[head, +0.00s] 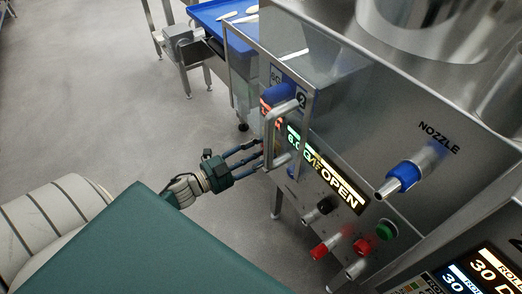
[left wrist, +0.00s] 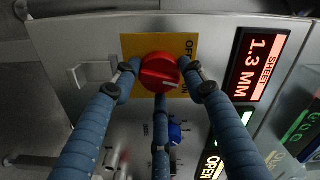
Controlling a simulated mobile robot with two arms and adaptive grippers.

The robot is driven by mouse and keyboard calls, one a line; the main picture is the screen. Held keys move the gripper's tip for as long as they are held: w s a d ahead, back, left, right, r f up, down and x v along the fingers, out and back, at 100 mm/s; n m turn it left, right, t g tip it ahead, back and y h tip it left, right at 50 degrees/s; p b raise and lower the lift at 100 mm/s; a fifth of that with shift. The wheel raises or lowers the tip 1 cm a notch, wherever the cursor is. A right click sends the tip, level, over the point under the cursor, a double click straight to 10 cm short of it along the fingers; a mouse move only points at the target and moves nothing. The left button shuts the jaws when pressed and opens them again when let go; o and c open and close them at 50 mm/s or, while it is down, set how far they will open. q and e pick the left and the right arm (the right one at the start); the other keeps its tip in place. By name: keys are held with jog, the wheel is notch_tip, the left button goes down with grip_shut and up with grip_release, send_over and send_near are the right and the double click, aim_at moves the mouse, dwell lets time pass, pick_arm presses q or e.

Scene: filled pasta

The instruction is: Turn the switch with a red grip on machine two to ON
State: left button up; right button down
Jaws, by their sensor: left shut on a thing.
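The switch's red grip (left wrist: 158,70) sits on a yellow plate (left wrist: 133,44) in the left wrist view. The plate reads OFF at its upper right and ON lower down, partly hidden by a finger. My left gripper (left wrist: 163,72) is shut on the red grip, with blue fingers on both sides and a third below. In the head view my left gripper (head: 258,157) reaches the side of the steel machine marked 2 (head: 302,98); the red grip is hidden there. My right gripper is not in view.
A metal handle (head: 270,135) stands out close to my left fingers. The machine's front has a blue nozzle knob (head: 403,177), a lit OPEN display (head: 337,187), and red, black and green controls below. A blue conveyor (head: 212,14) lies behind. Floor at left is clear.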

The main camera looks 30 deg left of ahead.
pick_arm(q)
jog(key=m, duration=0.3)
jog(key=shift+w+d+r, duration=0.1)
jog(key=shift+r, duration=0.2)
jog(key=shift+m+b, duration=0.35)
jog(key=shift+m, duration=0.75)
jog(key=shift+d+f+m, duration=0.1)
jog(key=shift+m, duration=0.4)
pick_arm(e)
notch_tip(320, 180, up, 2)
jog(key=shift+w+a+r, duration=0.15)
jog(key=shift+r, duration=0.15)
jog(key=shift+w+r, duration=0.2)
pick_arm(q)
jog(key=shift+d+f, duration=0.1)
jog(key=o, duration=1.1)
jog(key=shift+o, duration=0.2)
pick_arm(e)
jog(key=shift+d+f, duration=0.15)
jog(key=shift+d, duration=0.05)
pick_arm(q)
jog(key=shift+f, duration=0.1)
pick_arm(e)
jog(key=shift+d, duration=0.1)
